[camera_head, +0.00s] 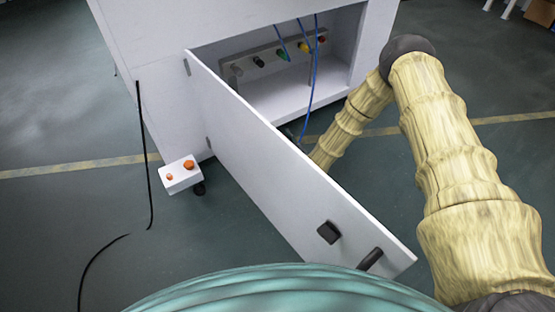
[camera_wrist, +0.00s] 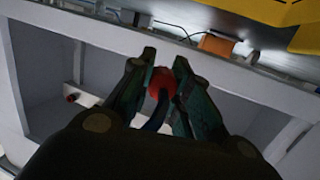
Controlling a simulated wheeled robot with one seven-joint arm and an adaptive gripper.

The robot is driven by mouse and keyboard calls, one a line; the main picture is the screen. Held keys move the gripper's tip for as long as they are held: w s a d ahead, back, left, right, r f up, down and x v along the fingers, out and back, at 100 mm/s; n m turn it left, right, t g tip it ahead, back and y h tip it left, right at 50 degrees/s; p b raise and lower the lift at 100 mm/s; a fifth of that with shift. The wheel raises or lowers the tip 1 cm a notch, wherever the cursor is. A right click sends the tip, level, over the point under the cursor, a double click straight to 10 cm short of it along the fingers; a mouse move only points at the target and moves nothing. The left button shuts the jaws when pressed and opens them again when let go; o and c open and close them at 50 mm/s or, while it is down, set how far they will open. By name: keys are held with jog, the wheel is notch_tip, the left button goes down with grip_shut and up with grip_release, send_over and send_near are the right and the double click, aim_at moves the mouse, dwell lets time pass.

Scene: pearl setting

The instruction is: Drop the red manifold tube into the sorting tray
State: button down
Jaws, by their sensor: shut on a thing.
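In the wrist view my gripper (camera_wrist: 160,78) is shut on a red tube end (camera_wrist: 161,79), with a dark blue tube (camera_wrist: 157,115) running from it between the fingers. In the head view the open cabinet door hides my gripper. A long blue tube (camera_head: 315,70) hangs from the top of the cabinet and drops behind the door, apart from the manifold (camera_head: 270,58). The red port (camera_head: 322,39) is at the manifold's right end. Two other blue tubes reach the green port (camera_head: 283,55) and the yellow port (camera_head: 304,47). I cannot make out a sorting tray in either view.
The white cabinet door (camera_head: 270,170) stands open between my body and my arm, with a dark handle (camera_head: 370,258). A white box with orange buttons (camera_head: 181,176) is beside the cabinet. A black cable (camera_head: 147,150) hangs at left. Yellow and orange parts (camera_wrist: 217,44) show in the wrist view.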

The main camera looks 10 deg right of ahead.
jog(key=c, duration=1.3)
grip_release()
jog(key=shift+o, duration=0.2)
jog(key=v, duration=1.2)
jog(key=shift+s, duration=0.15)
